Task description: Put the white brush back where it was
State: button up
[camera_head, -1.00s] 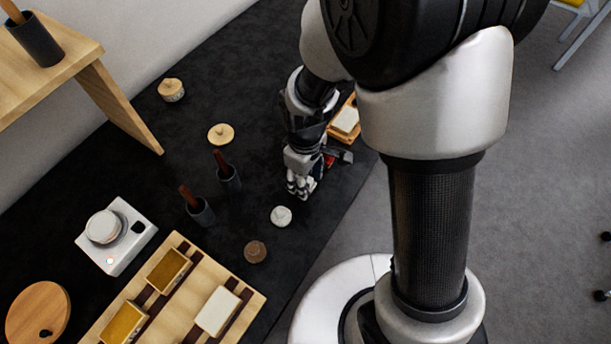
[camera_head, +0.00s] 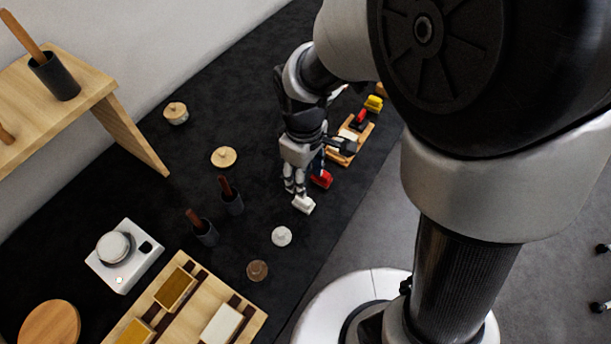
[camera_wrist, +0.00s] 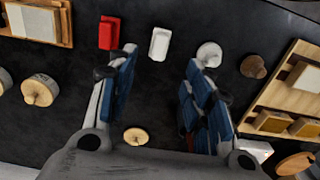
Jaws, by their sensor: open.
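The white brush (camera_head: 303,204) is a small white block on the dark mat, just past my fingertips in the head view. In the wrist view the white brush (camera_wrist: 160,43) lies ahead of and between the two spread fingers, with no finger visibly touching it. My gripper (camera_head: 295,189) is open and low over the mat; it also shows in the wrist view (camera_wrist: 161,57).
A white round knob (camera_head: 281,236) and a brown one (camera_head: 257,270) stand nearby. A wooden tray (camera_head: 363,133) lies beyond the gripper, with red and yellow items near it. Dark cups (camera_head: 233,203), a white scale (camera_head: 125,257) and a wooden board (camera_head: 247,322) stand around.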

jog(key=s+d+r+m+t, duration=0.2)
jog(key=s+d+r+m, duration=0.3)
jog(key=r, duration=0.3)
jog(key=s+d+r+m+t, duration=0.2)
jog(key=s+d+r+m, duration=0.3)
jog(key=s+r, duration=0.3)
jog(key=shift+s+d+r+t, duration=0.2)
jog(key=shift+d+r+t, duration=0.1)
jog(key=shift+d+r, duration=0.1)
jog(key=shift+c, duration=0.2)
